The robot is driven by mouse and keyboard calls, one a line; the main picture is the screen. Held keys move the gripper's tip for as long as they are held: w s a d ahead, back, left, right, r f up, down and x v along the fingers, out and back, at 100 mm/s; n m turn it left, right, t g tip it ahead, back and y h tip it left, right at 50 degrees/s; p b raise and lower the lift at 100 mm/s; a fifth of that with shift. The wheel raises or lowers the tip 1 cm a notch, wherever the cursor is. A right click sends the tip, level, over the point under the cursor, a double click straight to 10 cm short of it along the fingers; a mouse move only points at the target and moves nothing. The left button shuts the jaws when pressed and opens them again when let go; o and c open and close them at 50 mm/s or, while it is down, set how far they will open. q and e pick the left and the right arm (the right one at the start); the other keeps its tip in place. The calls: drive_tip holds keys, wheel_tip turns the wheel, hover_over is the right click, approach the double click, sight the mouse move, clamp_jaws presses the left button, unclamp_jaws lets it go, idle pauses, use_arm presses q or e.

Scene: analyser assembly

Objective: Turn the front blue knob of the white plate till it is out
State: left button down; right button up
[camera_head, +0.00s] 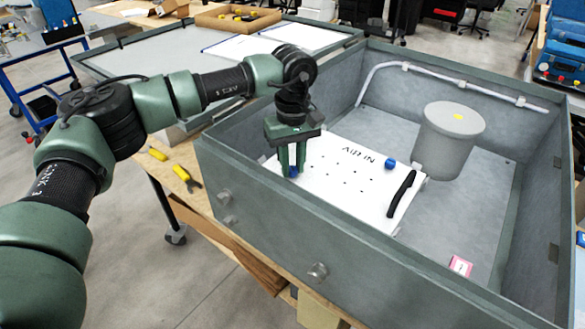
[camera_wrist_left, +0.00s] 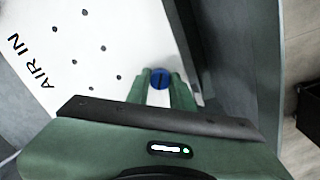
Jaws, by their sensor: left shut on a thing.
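The white plate (camera_head: 345,190) with "AIR IN" lettering and several small holes lies inside the grey metal box; it also shows in the left wrist view (camera_wrist_left: 100,35). The front blue knob (camera_wrist_left: 159,79) sits at the plate's edge, between the fingers of my left gripper (camera_wrist_left: 160,88). In the head view my left gripper (camera_head: 292,170) points down at the plate's left corner, shut on this knob, which it mostly hides. Whether the knob is still seated in the plate is unclear. Another blue knob (camera_head: 390,164) sits at the plate's far corner. My right gripper is not in view.
The box walls (camera_head: 270,235) rise close around the plate. A black handle (camera_head: 401,194) is on the plate's right part. A grey cylinder (camera_head: 447,145) stands behind it, and a pink-and-white label (camera_head: 460,266) lies on the box floor. Yellow-handled tools (camera_head: 184,177) lie outside, left.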

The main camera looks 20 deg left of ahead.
sight(292, 168)
use_arm(q)
drive_tip(key=n+b, duration=0.1)
drive_tip(key=n, duration=0.2)
drive_tip(key=shift+f+b, duration=0.1)
drive_tip(key=shift+b, duration=0.2)
drive_tip(key=shift+n+b, duration=0.4)
drive_tip(key=shift+n, duration=1)
drive_tip(key=c, duration=1.2)
unclamp_jaws()
wheel_tip(292, 168, up, 8)
drive_tip(key=shift+b, duration=0.7)
